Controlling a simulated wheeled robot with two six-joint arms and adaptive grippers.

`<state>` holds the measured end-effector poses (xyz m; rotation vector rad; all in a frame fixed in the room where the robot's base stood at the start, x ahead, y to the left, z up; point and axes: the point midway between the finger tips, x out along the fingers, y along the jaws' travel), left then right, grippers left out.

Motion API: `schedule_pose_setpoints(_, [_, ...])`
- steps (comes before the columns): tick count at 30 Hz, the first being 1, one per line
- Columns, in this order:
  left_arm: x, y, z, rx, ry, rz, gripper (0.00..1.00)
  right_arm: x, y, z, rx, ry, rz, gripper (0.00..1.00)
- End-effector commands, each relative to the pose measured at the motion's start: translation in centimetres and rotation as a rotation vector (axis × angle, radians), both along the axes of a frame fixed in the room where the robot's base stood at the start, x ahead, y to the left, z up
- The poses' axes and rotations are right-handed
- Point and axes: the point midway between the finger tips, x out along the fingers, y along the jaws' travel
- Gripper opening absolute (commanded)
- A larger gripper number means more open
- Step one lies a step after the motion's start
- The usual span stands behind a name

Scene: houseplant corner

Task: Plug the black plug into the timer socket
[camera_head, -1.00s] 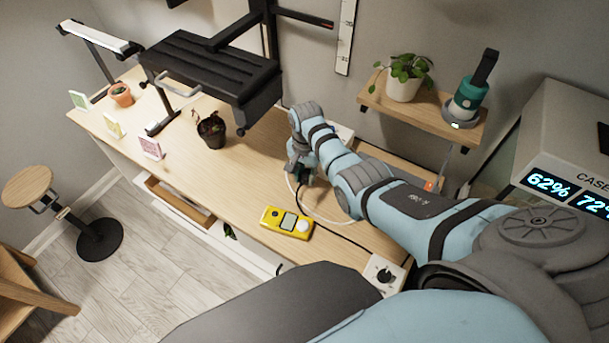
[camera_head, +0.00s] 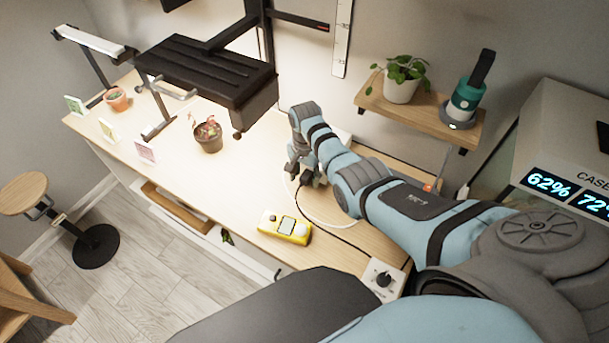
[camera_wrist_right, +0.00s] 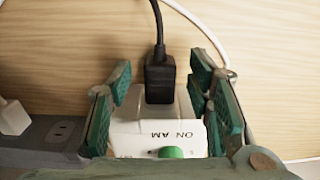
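In the right wrist view the black plug (camera_wrist_right: 160,82) sits upright against the far end of the white timer (camera_wrist_right: 150,132), with its cable running away from it. The plug's prongs are not visible, and it looks seated in the timer socket. The timer has a green knob and "ON AM" lettering. My right gripper (camera_wrist_right: 162,95) is open, its green-padded fingers apart on both sides of the plug and timer, with gaps to the plug. In the head view my right gripper (camera_head: 304,172) is low over the table's back and hides the plug and timer. My left gripper is not in view.
A grey power strip (camera_wrist_right: 55,135) with a white plug (camera_wrist_right: 12,117) lies beside the timer. A yellow meter (camera_head: 285,227), a dial box (camera_head: 383,278) and a potted plant (camera_head: 208,138) stand on the table (camera_head: 240,190). A black lamp (camera_head: 205,72) hangs above it.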

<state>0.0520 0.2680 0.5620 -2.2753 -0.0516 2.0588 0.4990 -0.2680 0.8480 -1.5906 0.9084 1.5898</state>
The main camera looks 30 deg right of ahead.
Motion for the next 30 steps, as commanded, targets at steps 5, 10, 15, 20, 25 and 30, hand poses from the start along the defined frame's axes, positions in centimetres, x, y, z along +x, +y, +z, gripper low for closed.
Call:
schedule_pose_setpoints(5, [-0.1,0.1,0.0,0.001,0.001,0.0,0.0,0.0,0.0,0.2,0.0,0.0,0.0,0.46])
schedule_pose_setpoints(10, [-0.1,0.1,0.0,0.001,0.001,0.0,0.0,0.1,0.0,3.0,-0.001,-0.006,0.001,0.46])
schedule_pose_setpoints(15, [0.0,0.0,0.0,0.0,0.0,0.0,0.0,0.1,0.0,7.9,-0.001,-0.006,0.0,0.46])
schedule_pose_setpoints(20, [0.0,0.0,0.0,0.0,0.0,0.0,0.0,0.0,0.0,11.2,0.0,-0.004,0.0,0.46])
schedule_pose_setpoints(25, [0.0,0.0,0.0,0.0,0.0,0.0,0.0,-0.1,0.0,12.0,-0.001,0.001,0.0,0.46])
schedule_pose_setpoints(30, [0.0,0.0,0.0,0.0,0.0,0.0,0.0,-0.1,0.0,12.0,-0.001,0.001,-0.001,0.46])
